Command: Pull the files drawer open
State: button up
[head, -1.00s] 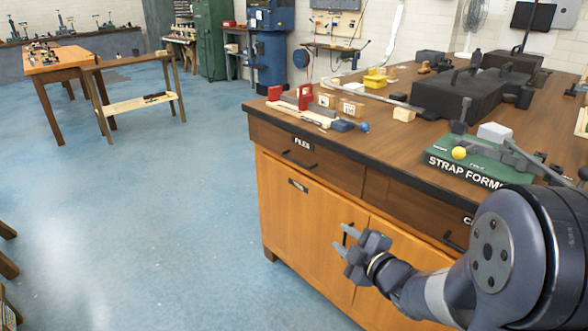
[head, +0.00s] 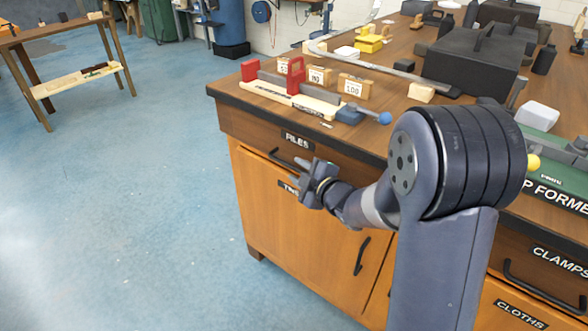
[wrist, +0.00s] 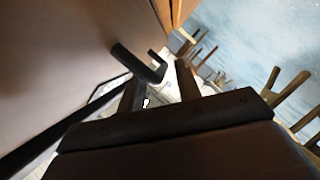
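The files drawer (head: 335,160) is a dark brown front at the left of the workbench, marked by a FILES label, and looks closed. Its black bar handle (head: 283,158) shows in the head view just left of my gripper (head: 299,178). In the wrist view the handle (wrist: 138,62) is close in front of the fingertips, across the tip of the left finger. My gripper (wrist: 160,80) is open, with a clear gap between its fingers. I cannot tell whether a finger touches the handle. My wrist hides part of the drawer's lower edge.
An orange cupboard door with a black handle (head: 361,256) lies below the drawer. The clamps drawer (head: 535,265) is at the right. A red-and-wood vise-like tool (head: 290,95) stands on the worktop above. The blue floor (head: 150,200) at left is clear.

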jog(key=shift+x, duration=1.35)
jog(key=shift+c, duration=0.4)
grip_shut()
